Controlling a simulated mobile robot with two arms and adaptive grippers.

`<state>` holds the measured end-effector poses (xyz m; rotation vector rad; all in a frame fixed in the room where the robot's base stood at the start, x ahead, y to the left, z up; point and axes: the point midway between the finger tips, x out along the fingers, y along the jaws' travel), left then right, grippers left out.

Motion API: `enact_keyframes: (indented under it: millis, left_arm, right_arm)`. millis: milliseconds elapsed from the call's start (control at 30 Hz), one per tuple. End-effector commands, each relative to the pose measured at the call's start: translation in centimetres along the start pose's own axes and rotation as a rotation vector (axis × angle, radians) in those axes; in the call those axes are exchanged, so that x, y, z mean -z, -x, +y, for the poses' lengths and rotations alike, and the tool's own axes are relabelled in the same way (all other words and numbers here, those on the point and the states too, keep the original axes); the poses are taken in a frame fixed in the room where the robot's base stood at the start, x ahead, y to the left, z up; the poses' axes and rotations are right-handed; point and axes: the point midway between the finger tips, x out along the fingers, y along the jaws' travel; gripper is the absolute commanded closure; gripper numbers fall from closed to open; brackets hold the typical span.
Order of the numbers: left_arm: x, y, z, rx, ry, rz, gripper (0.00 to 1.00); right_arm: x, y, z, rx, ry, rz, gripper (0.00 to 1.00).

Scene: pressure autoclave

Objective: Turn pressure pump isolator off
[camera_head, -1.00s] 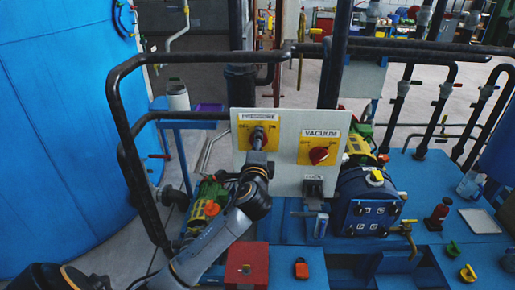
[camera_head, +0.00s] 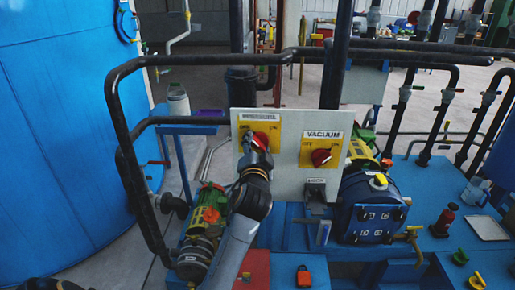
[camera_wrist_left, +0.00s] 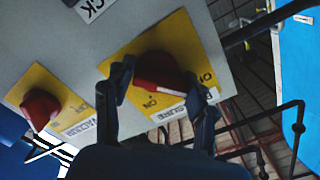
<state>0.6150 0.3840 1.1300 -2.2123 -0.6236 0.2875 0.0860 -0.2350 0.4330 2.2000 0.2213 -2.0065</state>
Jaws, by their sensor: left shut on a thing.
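The pressure isolator is a red rotary knob (camera_head: 261,141) on a yellow plate (camera_head: 271,126), at the upper left of a pale panel. My left gripper (camera_head: 254,157) is at this knob, coming from below, and hides part of it. In the left wrist view the two dark fingers (camera_wrist_left: 160,92) lie on either side of the red knob (camera_wrist_left: 160,70) and are shut on it. The plate carries OFF and ON lettering, partly covered by the fingers. The knob's exact pointing is hard to read.
The red vacuum knob (camera_head: 320,157) sits on its own yellow plate to the right; it also shows in the left wrist view (camera_wrist_left: 40,108). A black pipe rail (camera_head: 122,120) frames the panel's left and top. A blue pump (camera_head: 371,208) stands right of the panel.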

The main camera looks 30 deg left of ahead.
Motion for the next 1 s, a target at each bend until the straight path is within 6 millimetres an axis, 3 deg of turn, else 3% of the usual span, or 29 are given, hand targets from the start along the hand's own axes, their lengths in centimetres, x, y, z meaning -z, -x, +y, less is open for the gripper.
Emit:
enact_keyframes:
  millis: [733,767,800,867,1000]
  left_arm:
    - [0.15,-0.02,-0.32,0.007,0.093,0.005,0.75]
    - [0.15,-0.02,-0.32,0.007,0.093,0.005,0.42]
    - [0.14,-0.02,-0.32,0.007,0.092,0.005,0.34]
    - [0.12,-0.01,-0.28,0.006,0.092,0.004,0.23]
    - [0.07,-0.01,-0.17,0.004,0.091,0.003,0.23]
  right_arm:
    - [-0.04,-0.27,-0.01,0.000,-0.001,0.000,0.60]
    - [-0.04,-0.27,-0.01,0.000,-0.001,0.000,0.60]
    - [-0.05,-0.27,-0.01,0.000,-0.001,0.000,0.60]
    - [-0.04,-0.27,-0.01,0.000,-0.001,0.000,0.60]
    - [-0.04,-0.28,-0.01,0.000,-0.001,0.000,0.60]
